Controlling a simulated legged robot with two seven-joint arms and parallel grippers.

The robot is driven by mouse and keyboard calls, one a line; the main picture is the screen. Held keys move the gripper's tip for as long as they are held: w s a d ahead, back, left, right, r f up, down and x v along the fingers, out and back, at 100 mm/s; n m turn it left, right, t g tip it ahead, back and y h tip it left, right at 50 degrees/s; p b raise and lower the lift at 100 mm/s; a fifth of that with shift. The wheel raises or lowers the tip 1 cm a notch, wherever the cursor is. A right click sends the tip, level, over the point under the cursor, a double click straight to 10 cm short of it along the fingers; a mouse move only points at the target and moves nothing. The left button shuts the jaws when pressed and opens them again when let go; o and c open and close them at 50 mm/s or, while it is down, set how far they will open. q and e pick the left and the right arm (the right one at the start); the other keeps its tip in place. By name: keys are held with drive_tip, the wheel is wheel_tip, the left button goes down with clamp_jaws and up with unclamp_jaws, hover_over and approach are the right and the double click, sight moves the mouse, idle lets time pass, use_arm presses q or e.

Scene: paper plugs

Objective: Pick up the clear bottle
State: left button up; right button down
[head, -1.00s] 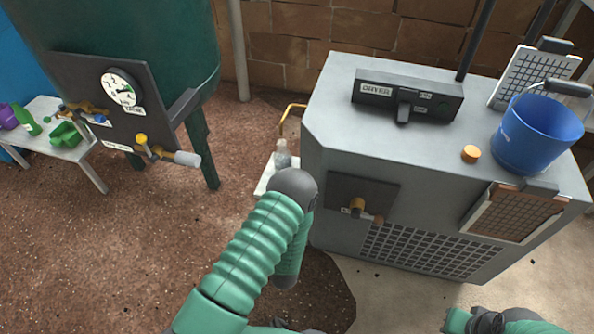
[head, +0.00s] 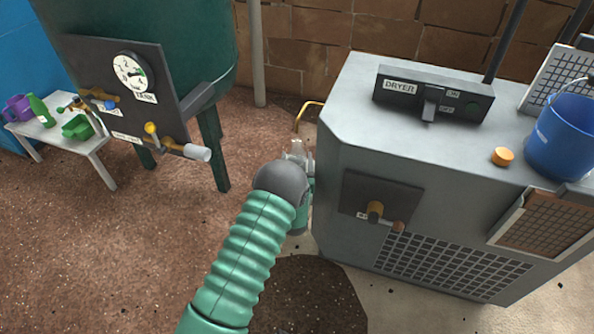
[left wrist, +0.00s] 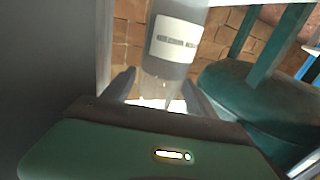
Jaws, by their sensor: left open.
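The clear bottle (left wrist: 170,72) has a white label with dark print and stands between the fingers in the left wrist view, which looks upside down. My left gripper (left wrist: 160,84) is open, with one finger on each side of the bottle; I cannot tell whether they touch it. In the head view the bottle (head: 297,150) is small and partly hidden by my left wrist, beside the left side of the grey dryer (head: 345,110). My right gripper is not in view.
The dryer cabinet stands close on the right, with a blue bucket (head: 565,140) and an orange cap (head: 502,156) on top. A green tank (head: 180,40) stands at left. A small table (head: 92,145) holds a green bottle (head: 41,110) and purple cup (head: 18,107).

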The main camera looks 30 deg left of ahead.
use_arm(q)
drive_tip(key=c, duration=1)
drive_tip(key=shift+o, duration=0.2)
drive_tip(key=shift+r, duration=0.1)
